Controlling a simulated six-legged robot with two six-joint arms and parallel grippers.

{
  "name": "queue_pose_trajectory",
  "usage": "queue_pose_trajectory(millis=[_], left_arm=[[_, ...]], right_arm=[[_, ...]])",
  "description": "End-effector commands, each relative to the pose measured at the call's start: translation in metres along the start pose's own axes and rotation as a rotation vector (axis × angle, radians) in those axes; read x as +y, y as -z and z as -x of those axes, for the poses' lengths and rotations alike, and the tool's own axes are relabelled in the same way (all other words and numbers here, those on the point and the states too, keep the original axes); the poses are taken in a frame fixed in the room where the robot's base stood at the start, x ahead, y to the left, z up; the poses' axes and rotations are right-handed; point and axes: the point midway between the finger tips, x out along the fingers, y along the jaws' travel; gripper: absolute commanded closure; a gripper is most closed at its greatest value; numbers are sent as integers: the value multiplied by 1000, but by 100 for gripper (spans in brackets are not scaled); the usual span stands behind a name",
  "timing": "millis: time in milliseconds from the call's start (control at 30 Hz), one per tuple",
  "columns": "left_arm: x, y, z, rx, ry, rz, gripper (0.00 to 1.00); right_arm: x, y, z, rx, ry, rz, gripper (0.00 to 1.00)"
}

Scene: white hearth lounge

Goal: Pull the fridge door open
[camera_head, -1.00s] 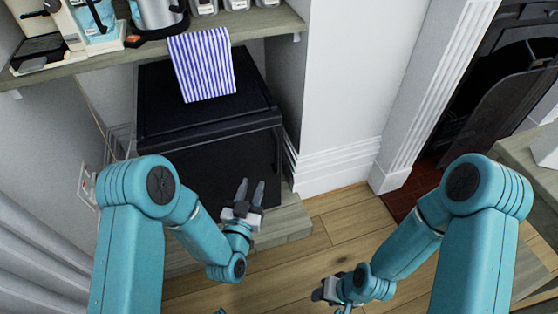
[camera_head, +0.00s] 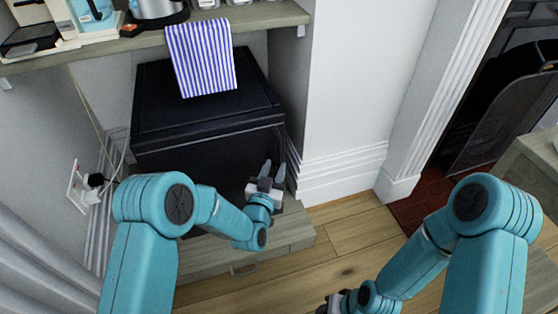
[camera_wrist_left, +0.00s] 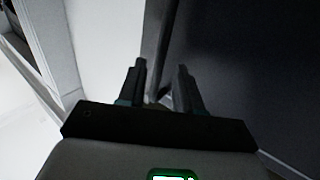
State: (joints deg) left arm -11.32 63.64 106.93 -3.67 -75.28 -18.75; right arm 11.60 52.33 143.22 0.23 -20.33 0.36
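The black fridge (camera_head: 205,110) stands under a wooden shelf. Its dark front door (camera_head: 180,160) looks closed, though my left arm covers part of it. My left gripper (camera_head: 272,170) is in front of the door's right edge, fingers pointing at it. In the left wrist view the gripper (camera_wrist_left: 161,68) has its two fingers apart with nothing held. The dark door (camera_wrist_left: 250,70) fills the right side there, and its edge runs up just beyond the fingertips. I cannot tell whether they touch. My right gripper (camera_head: 332,303) is low at the bottom edge, its fingers unclear.
A striped towel (camera_head: 202,58) hangs from the shelf (camera_head: 262,18) over the fridge. A white wall (camera_head: 355,85) rises close to the right of it. A socket with a plug (camera_head: 82,184) is at the left. Bare wooden floor (camera_head: 345,235) lies in front.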

Motion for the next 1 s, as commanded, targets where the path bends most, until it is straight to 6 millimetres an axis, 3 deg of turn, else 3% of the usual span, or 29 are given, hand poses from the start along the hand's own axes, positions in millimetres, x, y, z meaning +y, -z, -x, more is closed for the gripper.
queue_pose_trajectory(millis=[100,300,633,667,767,1000], left_arm=[[0,-3,-24,3,1,0,66],[0,-2,-47,0,1,0,66],[0,0,-52,-1,1,0,66],[0,0,-52,-1,1,0,69],[0,0,-51,-1,1,0,100],[0,-1,-51,-1,1,0,100]], right_arm=[[3,5,-9,14,0,2,57],[5,10,-14,34,1,6,57],[5,12,-15,38,2,7,57],[5,12,-15,38,2,7,57],[5,11,-15,38,2,7,57],[5,11,-15,37,1,7,57]])
